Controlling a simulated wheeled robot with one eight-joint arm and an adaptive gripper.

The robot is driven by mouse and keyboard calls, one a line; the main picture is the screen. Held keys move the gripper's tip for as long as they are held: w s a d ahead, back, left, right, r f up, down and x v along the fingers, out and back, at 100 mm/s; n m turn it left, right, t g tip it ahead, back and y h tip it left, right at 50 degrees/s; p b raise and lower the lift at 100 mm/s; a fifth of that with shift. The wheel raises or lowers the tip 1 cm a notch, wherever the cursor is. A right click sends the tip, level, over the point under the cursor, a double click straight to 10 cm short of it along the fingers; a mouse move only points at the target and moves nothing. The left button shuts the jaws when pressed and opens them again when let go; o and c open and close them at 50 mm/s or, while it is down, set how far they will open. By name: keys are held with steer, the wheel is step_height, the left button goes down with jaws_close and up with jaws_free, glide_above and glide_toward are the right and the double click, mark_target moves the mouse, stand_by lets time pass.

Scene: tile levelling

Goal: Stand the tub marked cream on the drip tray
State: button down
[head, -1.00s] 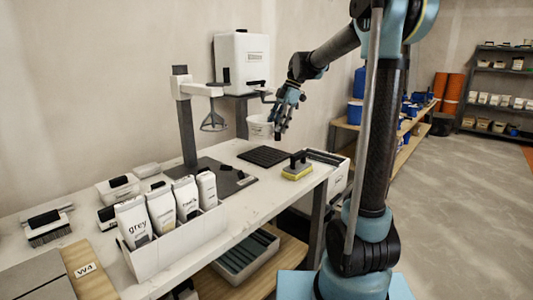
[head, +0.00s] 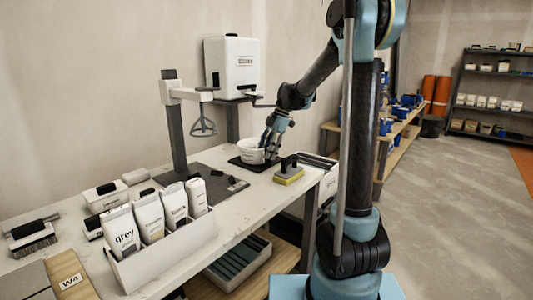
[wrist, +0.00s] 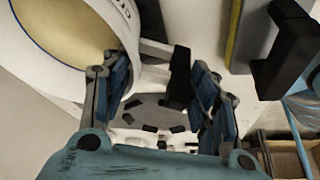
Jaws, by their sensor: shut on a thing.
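The white tub (head: 251,150) is at the far end of the bench in the head view, on or just above the black drip tray (head: 243,163); I cannot tell whether it touches. It looks roughly upright. In the wrist view the tub (wrist: 85,28) is at upper left, with a pale yellowish inside and part of its dark lettering showing. A grey bar with a black grip (wrist: 180,78) sticks out from its side. My gripper (head: 268,146) is at the tub's right side, its fingers (wrist: 158,80) on either side of this handle. The tub hides much of the tray.
A yellow sponge float (head: 289,172) stands close to the right of the tray. A white tank (head: 231,64) is behind, and a mixer stand (head: 178,130) is to the left. A white box of labelled bags (head: 165,245) is at the front.

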steer(key=shift+f, duration=0.2)
steer(key=c, duration=0.6)
jaws_free()
steer(key=shift+r, duration=0.1)
steer(key=v, duration=1.1)
steer(key=s+d+f+m+t+h, duration=0.1)
steer(key=s+d+m, duration=0.5)
steer(key=s, duration=0.4)
steer(key=s+d+f+m+t+h, duration=0.1)
steer(key=s+d+f+m, duration=0.4)
steer(key=s+f+m, duration=0.3)
steer(key=s+d+f+m+t+h, duration=0.2)
steer(key=s+d+f+m, duration=0.4)
steer(key=s+f+m, duration=0.3)
steer(key=s+f, duration=0.3)
steer(key=s, duration=0.3)
steer(key=shift+s, duration=0.25)
steer(key=shift+d, duration=0.15)
